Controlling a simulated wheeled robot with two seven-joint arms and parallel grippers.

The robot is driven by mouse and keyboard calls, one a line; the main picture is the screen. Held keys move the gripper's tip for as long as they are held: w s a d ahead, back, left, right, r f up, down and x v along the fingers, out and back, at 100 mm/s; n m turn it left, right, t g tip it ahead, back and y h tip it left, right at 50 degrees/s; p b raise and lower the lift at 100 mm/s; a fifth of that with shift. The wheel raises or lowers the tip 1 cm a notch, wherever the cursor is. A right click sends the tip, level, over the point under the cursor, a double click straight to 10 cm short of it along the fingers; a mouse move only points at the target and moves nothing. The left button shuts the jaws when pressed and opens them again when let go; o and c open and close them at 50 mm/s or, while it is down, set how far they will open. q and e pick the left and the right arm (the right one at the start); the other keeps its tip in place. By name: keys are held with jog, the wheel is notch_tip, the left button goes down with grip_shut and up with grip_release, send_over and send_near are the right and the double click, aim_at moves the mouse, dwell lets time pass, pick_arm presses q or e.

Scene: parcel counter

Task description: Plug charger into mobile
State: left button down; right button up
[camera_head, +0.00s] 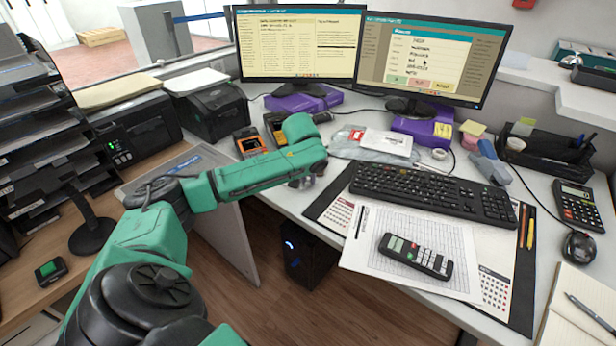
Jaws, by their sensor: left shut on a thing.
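My left arm reaches in from the lower left. Its gripper (304,181) points down near the desk's front edge, left of the keyboard. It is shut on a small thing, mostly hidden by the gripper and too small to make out. I cannot pick out a charger for certain. A black handheld device with a keypad and a greenish screen (415,257) lies on the paper sheets on the desk, well to the right of the gripper. Two orange and black handheld devices (249,142) (276,129) sit behind my forearm. My right gripper is not in view.
A black keyboard (432,193) lies right of the gripper, with two monitors (299,45) (432,60) behind. A calculator (579,205), mouse (578,247) and notebook (575,310) fill the right side. A printer (212,108) stands back left. Open floor (335,305) lies below the desk edge.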

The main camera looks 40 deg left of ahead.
pick_arm(q)
jog(key=shift+w+a+p, duration=0.35)
jog(key=shift+w+p, duration=0.15)
jog(key=shift+w, duration=0.1)
dwell(0.7)
jog(key=c, duration=0.8)
grip_release()
jog(key=shift+o, duration=0.2)
jog(key=p+v, duration=0.1)
jog(key=v, duration=1.3)
jog(key=shift+r, duration=0.3)
jog(key=shift+d, duration=0.1)
